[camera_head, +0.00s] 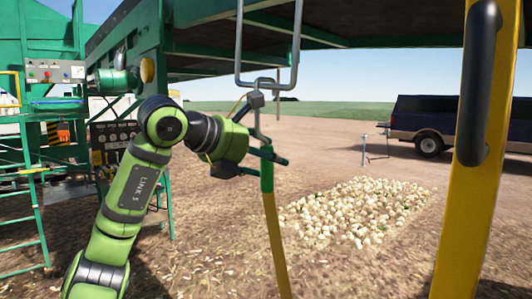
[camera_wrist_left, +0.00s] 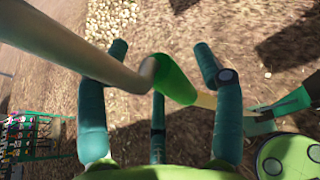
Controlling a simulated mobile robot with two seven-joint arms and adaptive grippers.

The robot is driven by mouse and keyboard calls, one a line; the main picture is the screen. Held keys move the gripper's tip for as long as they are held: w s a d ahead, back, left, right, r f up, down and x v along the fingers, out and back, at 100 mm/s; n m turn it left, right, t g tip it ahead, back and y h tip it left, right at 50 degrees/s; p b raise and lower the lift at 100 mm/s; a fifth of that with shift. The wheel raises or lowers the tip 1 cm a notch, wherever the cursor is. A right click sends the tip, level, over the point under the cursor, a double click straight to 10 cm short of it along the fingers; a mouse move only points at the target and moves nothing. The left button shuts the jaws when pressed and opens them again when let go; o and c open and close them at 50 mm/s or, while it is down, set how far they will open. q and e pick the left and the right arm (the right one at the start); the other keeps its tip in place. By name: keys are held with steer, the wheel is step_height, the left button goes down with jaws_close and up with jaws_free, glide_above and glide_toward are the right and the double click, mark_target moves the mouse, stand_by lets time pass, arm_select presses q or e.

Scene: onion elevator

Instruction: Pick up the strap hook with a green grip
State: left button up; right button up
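The strap hook hangs upright in the middle of the head view, with a metal upper part (camera_head: 257,100), a green grip (camera_head: 266,180) and a yellow strap (camera_head: 277,240) below it. My left gripper (camera_head: 268,153) is at the top of the green grip. In the left wrist view the green grip (camera_wrist_left: 174,80) crosses between the spread fingers of my left gripper (camera_wrist_left: 162,55). The fingers are open, with gaps on both sides of the grip. I cannot tell whether any finger touches it. My right gripper is not in view.
A grey metal frame (camera_head: 296,45) hangs above the hook under the green machine. A yellow post (camera_head: 468,200) with a black handle (camera_head: 479,80) stands at the right. An onion pile (camera_head: 355,212) lies on the ground behind. A green control stand (camera_head: 50,72) is at the left.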

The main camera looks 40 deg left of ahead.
arm_select(q)
steer(key=shift+s, duration=0.1)
jaws_close()
steer(key=shift+r, duration=0.2)
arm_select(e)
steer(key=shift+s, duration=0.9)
